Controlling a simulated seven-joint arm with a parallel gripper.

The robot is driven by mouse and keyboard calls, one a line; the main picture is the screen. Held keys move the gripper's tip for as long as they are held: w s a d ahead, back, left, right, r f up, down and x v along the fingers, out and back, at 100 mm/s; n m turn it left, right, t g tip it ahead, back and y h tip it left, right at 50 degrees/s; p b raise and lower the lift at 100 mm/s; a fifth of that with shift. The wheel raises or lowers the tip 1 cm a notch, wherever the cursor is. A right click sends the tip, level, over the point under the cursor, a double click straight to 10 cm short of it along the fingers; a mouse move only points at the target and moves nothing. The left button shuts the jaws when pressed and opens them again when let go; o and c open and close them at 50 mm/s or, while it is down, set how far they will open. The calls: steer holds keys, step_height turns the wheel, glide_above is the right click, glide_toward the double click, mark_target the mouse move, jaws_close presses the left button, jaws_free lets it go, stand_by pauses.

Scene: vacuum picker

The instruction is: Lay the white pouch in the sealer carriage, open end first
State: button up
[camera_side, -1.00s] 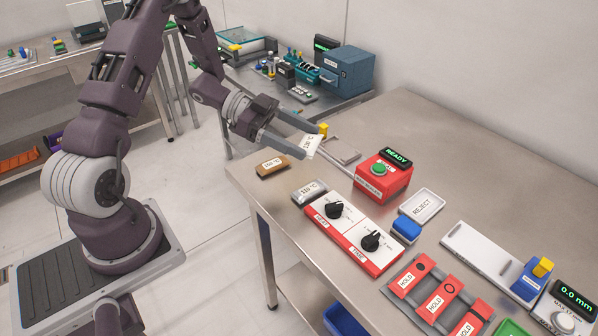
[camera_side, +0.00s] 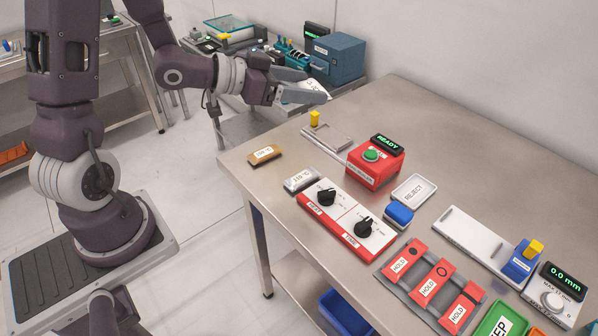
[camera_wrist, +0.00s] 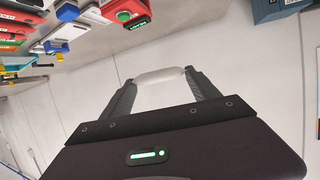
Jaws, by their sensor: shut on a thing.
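The wrist view shows the pouch (camera_wrist: 160,75) crosswise between both fingers of my gripper (camera_wrist: 158,78). I cannot tell which end of it is open. The sealer carriage appears to be the flat grey tray (camera_side: 333,140) with a yellow knob (camera_side: 314,118), left of the red sealer (camera_side: 375,165), whose display reads READY. No pouch lies on it.
A brown pouch (camera_side: 264,154) and a silver pouch (camera_side: 300,180) lie at the table's left edge. A red-framed panel with two dials (camera_side: 345,220), a blue block (camera_side: 398,214) and a REJECT tray (camera_side: 414,190) are nearby. The table's back right is clear.

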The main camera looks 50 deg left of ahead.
mark_target(281, 166)
steer(key=shift+w, duration=0.2)
steer(key=m+h, duration=0.1)
steer(key=w+m+h, duration=0.1)
steer(key=w+f+g+h, duration=0.1)
steer(key=shift+w+a+m, duration=0.15)
steer(key=shift+a+m, duration=0.1)
steer(key=shift+m, duration=0.15)
steer(key=shift+w+a+f+m+g+h, duration=0.1)
steer(key=shift+a+f+m+g+h, duration=0.05)
steer(key=shift+f+m+g+h, duration=0.3)
steer(key=shift+w+a+f+m+g+h, duration=0.1)
steer(key=shift+a+f+m+g+h, duration=0.05)
steer(key=shift+f+m+g+h, duration=0.25)
steer(key=s+a+f+m+g+h, duration=0.4)
steer(key=s+f+m+g, duration=0.1)
steer(key=f, duration=0.4)
steer(key=shift+a+f+m, duration=0.15)
steer(key=shift+a+m, duration=0.2)
steer(key=shift+a, duration=0.05)
steer(key=shift+f+g, duration=0.1)
steer(key=shift+g, duration=0.15)
step_height(281, 166, down, 9)
steer(key=shift+f, duration=0.1)
steer(key=shift+c, duration=0.7)
steer(key=shift+f, duration=0.1)
steer(key=c, duration=0.4)
steer(key=o, duration=2)
